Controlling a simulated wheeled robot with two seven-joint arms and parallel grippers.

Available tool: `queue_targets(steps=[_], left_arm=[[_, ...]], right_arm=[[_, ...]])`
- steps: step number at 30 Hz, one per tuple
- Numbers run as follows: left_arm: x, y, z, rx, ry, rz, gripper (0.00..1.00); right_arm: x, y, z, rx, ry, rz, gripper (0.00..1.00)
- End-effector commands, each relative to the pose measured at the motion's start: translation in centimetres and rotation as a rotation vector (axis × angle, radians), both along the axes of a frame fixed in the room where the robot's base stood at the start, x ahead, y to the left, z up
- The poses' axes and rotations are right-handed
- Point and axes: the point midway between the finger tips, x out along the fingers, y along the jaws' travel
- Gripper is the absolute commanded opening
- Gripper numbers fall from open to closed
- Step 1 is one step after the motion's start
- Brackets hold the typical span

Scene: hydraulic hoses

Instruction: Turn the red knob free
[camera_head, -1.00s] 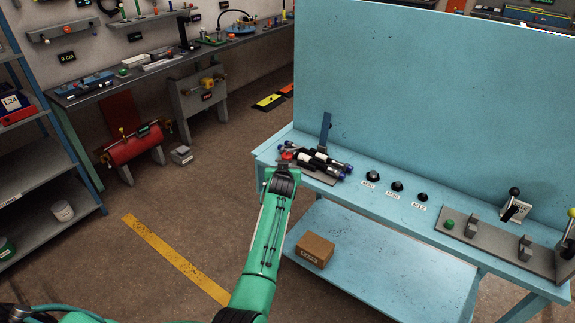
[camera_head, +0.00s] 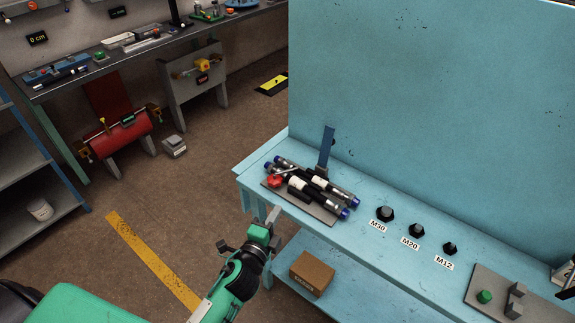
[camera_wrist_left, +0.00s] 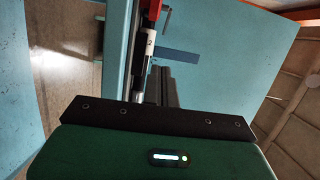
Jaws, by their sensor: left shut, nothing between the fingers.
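The red knob (camera_head: 275,181) sits at the left end of a grey plate (camera_head: 318,212) on the blue bench. Black-and-white hoses (camera_head: 310,186) with blue ends lie on the plate beside it. A red part, perhaps the knob, shows at the top edge of the left wrist view (camera_wrist_left: 152,8), cut off by the frame. My left gripper (camera_head: 268,222) is shut and empty in front of the bench's left front edge, below and apart from the knob. In the left wrist view a labelled hose (camera_wrist_left: 144,48) lies beyond my gripper. My right gripper is not in view.
A blue upright bracket (camera_head: 326,150) stands behind the hoses. Black fittings marked M30 (camera_head: 385,213), M20 (camera_head: 416,230) and M12 (camera_head: 450,248) stand to the right. A cardboard box (camera_head: 312,273) sits on the lower shelf. The tall blue panel (camera_head: 430,100) closes off the back.

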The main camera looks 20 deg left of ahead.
Motion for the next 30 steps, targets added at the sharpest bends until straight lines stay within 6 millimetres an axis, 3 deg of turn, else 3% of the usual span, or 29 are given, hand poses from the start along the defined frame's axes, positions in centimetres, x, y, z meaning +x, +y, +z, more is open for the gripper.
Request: queue_targets(steps=[3,8,14,23,30], left_arm=[[-0.8,-0.7,0.1,0.030,-0.006,-0.022,0.00],[0.6,-0.8,0.3,0.032,-0.008,-0.022,0.00],[4.0,-1.1,0.4,0.030,-0.008,-0.021,0.00],[9.3,-1.6,0.3,0.029,-0.008,-0.020,0.00],[11.7,0.5,0.2,0.029,-0.007,-0.020,0.00]], right_arm=[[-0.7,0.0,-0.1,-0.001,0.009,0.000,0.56],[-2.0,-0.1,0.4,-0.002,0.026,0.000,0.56],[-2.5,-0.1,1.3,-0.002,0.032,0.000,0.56],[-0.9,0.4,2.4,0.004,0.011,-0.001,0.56],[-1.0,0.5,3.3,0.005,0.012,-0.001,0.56]])
